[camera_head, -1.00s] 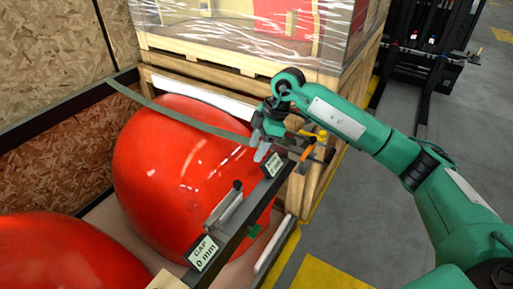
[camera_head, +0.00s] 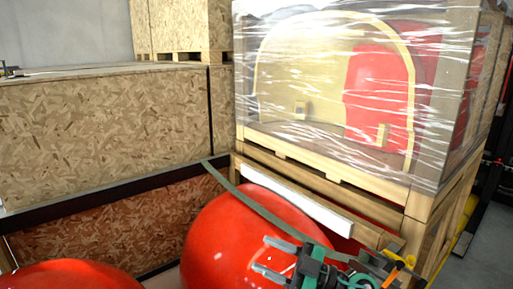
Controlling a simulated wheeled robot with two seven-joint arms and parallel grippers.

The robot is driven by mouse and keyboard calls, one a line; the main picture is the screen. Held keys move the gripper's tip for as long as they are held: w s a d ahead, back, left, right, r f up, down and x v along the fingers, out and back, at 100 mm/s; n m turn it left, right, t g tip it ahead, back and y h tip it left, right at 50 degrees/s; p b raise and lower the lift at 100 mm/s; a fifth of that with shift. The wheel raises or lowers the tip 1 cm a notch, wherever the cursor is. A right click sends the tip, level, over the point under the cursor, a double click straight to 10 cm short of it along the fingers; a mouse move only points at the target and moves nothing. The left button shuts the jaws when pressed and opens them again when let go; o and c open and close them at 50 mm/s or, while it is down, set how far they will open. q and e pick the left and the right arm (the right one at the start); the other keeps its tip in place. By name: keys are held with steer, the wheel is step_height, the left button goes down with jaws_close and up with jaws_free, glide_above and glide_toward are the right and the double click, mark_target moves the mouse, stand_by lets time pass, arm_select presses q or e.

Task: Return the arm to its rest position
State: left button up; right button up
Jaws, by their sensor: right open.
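My right gripper (camera_head: 267,257) is at the lower middle, in front of the large glossy red nosecone (camera_head: 225,240). Its two grey fingers point left, apart, with nothing between them. I cannot tell whether they touch the nosecone. The teal wrist beside it runs out of the bottom edge, so most of the arm is hidden. A grey-green strap (camera_head: 250,206) lies over the nosecone and runs down right behind the wrist. My left gripper is not in view.
A second red nosecone (camera_head: 70,276) shows at the lower left. Chipboard panels (camera_head: 105,130) stand behind. A plastic-wrapped wooden crate (camera_head: 335,80) stands at the back right on timber. Orange and black fittings (camera_head: 400,266) are close to the right of my wrist. Grey floor (camera_head: 490,245) is clear at far right.

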steer(key=w+d+f+m+t+h, duration=0.1)
steer(key=d+f+m+t+h, duration=0.1)
steer(key=d+m+t+h, duration=0.95)
steer(key=s+d+f+m+g+h, duration=0.1)
steer(key=s+d+f+m+h, duration=0.1)
steer(key=d+f+m+h, duration=0.3)
steer(key=s+d+f+m+g+h, duration=0.1)
steer(key=s+f+m+h, duration=0.15)
steer(key=f, duration=0.55)
steer(key=s+d+f+n+g, duration=0.1)
steer(key=s+f+g, duration=0.55)
steer(key=s, duration=0.55)
steer(key=s+d+f+n+g, duration=0.1)
steer(key=s+f+g, duration=0.6)
steer(key=s, duration=0.5)
step_height(320, 180, down, 33)
steer(key=s+d+f+g, duration=0.1)
steer(key=s+d+f, duration=0.1)
steer(key=s+f, duration=0.7)
steer(key=s+d+f, duration=0.1)
steer(key=s+f, duration=0.9)
steer(key=shift+s+d+n+g+h, duration=0.2)
steer(key=shift+d+n+g+h, duration=0.15)
steer(key=shift+n+g+h, duration=0.05)
